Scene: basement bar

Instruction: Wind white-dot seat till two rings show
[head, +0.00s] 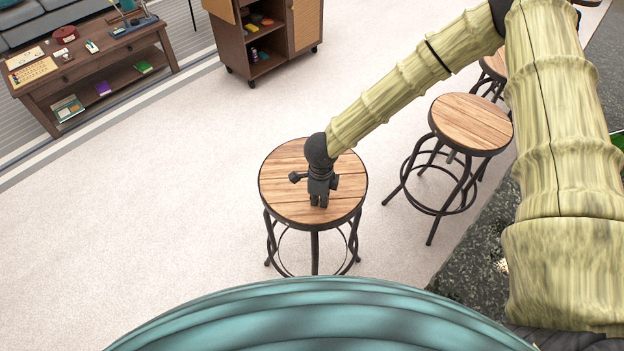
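The nearest bar stool has a round wooden plank seat (285,192) with a dark rim, on dark metal legs. My gripper (319,206) points down over the right middle of this seat. Its fingers look close together, but they are too small and dark to tell whether they are open or shut. I cannot tell whether they touch the wood. No white dot shows on the visible part of this seat; my gripper and wrist cover some of it. The stool's screw and any rings are hidden under the seat.
A second stool (470,122) stands to the right, with another stool (495,63) behind it, partly hidden by my arm. A dark stone surface (465,255) lies at lower right. A wheeled cabinet (262,40) and a low wooden table (100,72) stand farther back. Pale floor at left is clear.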

